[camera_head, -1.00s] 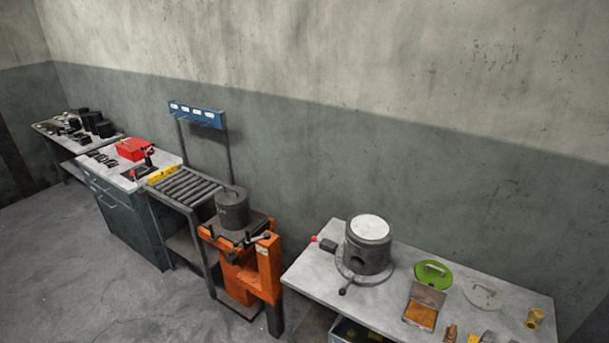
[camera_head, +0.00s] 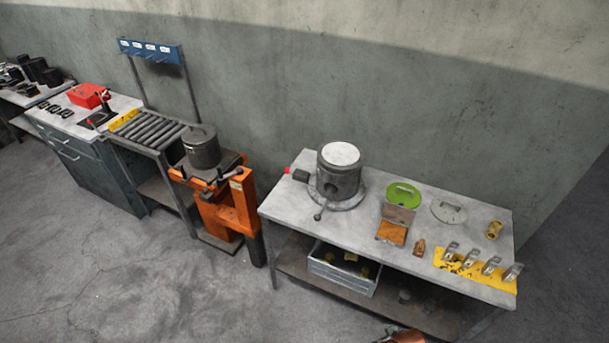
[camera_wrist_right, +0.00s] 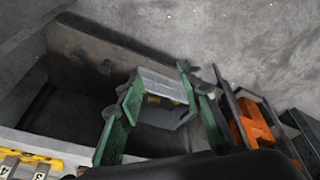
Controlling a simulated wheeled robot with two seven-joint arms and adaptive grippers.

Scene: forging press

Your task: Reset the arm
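My right gripper (camera_wrist_right: 160,82) shows in the right wrist view with its two green fingers spread apart. It is open and nothing is held between the fingers. Beyond the fingers, a grey crate (camera_wrist_right: 163,88) with yellow pieces inside shows in the gap. In the head view, the crate (camera_head: 342,278) sits on the lower shelf of the right-hand workbench (camera_head: 285,208). Neither gripper shows in the head view, and my left gripper is in no view.
The bench carries a dark cylindrical furnace (camera_head: 339,178), a green lid (camera_head: 404,194), a grey lid (camera_head: 448,211) and a yellow strip (camera_head: 475,271) with clips. Left of it stand an orange stand (camera_head: 228,212) and a roller conveyor (camera_head: 156,129). Open floor (camera_head: 100,270) lies in front.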

